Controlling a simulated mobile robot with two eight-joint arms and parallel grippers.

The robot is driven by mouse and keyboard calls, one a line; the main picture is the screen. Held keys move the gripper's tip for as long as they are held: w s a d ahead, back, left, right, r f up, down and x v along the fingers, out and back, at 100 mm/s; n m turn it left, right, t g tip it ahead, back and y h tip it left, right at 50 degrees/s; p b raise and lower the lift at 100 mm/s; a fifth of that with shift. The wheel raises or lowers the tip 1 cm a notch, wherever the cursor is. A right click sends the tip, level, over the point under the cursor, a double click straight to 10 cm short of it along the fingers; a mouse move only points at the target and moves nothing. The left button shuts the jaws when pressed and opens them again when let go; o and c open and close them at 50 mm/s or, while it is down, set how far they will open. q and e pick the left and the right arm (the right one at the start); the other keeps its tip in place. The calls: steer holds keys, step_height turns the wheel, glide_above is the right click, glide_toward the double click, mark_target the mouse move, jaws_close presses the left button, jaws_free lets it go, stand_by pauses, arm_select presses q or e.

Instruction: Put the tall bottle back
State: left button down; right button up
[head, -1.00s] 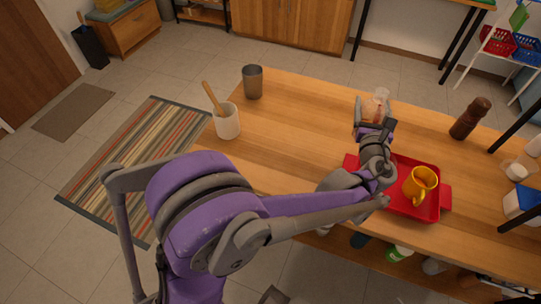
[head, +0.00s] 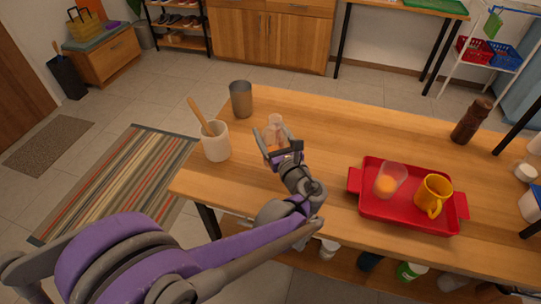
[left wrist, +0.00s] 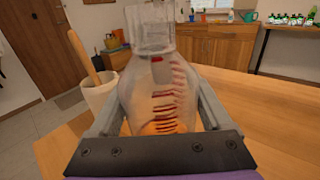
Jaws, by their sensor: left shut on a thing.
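A clear bottle (head: 274,130) with a narrower neck and something orange low inside is upright in my left gripper (head: 277,146), near the left part of the wooden table. In the left wrist view the bottle (left wrist: 158,85) fills the space between the two grey fingers, which are shut on it. The gripper's dark bar hides the bottle's base, so I cannot tell whether it touches the table. My right gripper is not in view.
A white crock with a wooden utensil (head: 216,147) and a grey tumbler (head: 241,99) stand left of the bottle. A red tray (head: 408,222) holds a clear cup (head: 389,182) and a yellow mug (head: 433,195). A brown mill (head: 472,122) stands at right. The table's middle is clear.

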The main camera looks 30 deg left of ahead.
arm_select(q)
steer(key=shift+f+b, duration=0.65)
steer(key=shift+f, duration=2.2)
steer(key=shift+f, duration=0.1)
jaws_free()
steer(key=shift+d+r, duration=0.1)
steer(key=shift+r, duration=0.1)
steer(key=v, duration=1.2)
